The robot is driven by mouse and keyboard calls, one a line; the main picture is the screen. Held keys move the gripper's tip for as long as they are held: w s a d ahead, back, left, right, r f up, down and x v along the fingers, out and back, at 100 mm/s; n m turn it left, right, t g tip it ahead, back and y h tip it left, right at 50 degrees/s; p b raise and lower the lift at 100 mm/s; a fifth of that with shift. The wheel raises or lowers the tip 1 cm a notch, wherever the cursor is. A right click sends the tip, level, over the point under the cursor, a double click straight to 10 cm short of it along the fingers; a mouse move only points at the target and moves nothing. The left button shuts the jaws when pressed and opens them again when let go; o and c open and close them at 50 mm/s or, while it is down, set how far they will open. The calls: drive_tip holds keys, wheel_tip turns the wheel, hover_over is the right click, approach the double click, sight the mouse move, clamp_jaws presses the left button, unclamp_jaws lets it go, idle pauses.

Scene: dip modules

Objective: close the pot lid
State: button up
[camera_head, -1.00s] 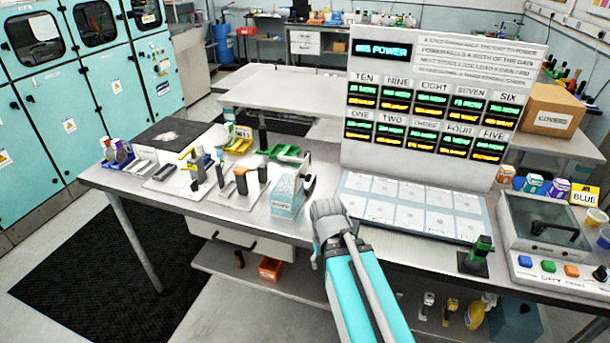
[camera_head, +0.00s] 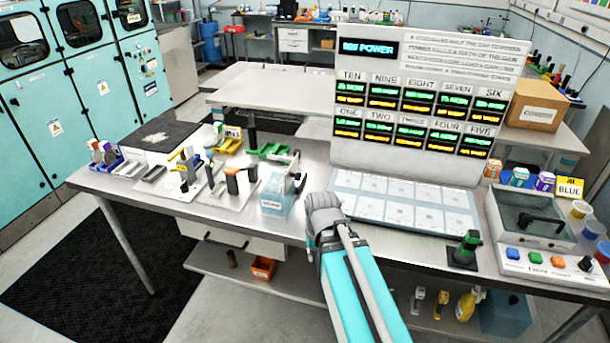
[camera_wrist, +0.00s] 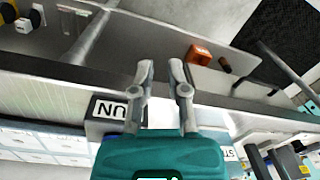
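No thing is plainly marked as the pot. At the right end of the bench stands a grey box (camera_head: 488,212) with a dark, see-through lid (camera_head: 525,203) and a black bar handle (camera_head: 545,222); the lid appears to lie flat on it. Small orange (camera_head: 493,169), teal (camera_head: 519,177) and purple (camera_head: 544,182) pots stand behind it. My gripper's fingers (camera_wrist: 161,72) show in the wrist view, apart and empty, above the bench's front edge. In the head view my gripper's fingertips are hidden, and my arm reaches to the bench's front middle, well left of the box.
A tall display panel (camera_head: 428,55) stands behind a pale grid plate (camera_head: 400,205). A green-topped stand (camera_head: 464,250) is between plate and box. A light blue block (camera_head: 277,193) and several tools are at left. An orange bin (camera_wrist: 199,55) is on the lower shelf.

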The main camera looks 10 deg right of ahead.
sight(296, 175)
drive_tip(key=w+d+r+m+y+p, duration=0.1)
drive_tip(key=w+r+m, duration=0.1)
drive_tip(key=w+m, duration=0.1)
drive_tip(key=w+d+r+m+t+y+p, duration=0.1)
drive_tip(key=w+d+r+m+y+p, duration=0.1)
drive_tip(key=w+r+m, duration=0.1)
drive_tip(key=w+d+r+m+y+p, duration=0.2)
drive_tip(key=w+m, duration=0.1)
drive_tip(key=m, duration=0.2)
drive_tip(key=shift+r+t, duration=0.3)
drive_tip(key=shift+r, duration=0.05)
clamp_jaws()
drive_tip(key=w+d+r+m+t+y+p, duration=0.3)
drive_tip(key=w+d+r+m, duration=0.3)
drive_tip(key=d+r+m, duration=0.3)
drive_tip(key=shift+w+m+y+p, duration=0.4)
drive_tip(key=shift+m+p, duration=0.15)
drive_tip(key=shift+m, duration=0.45)
drive_tip(key=shift+a, duration=0.15)
drive_tip(key=w+a+r+b+x, duration=0.1)
drive_tip(key=b+x, duration=0.4)
drive_tip(key=x, duration=0.7)
drive_tip(key=shift+w+a+r+b, duration=0.15)
drive_tip(key=shift+a+r+b, duration=0.15)
drive_tip(key=shift+a+r, duration=0.15)
drive_tip(key=shift+d+p, duration=0.2)
drive_tip(key=shift+p, duration=0.1)
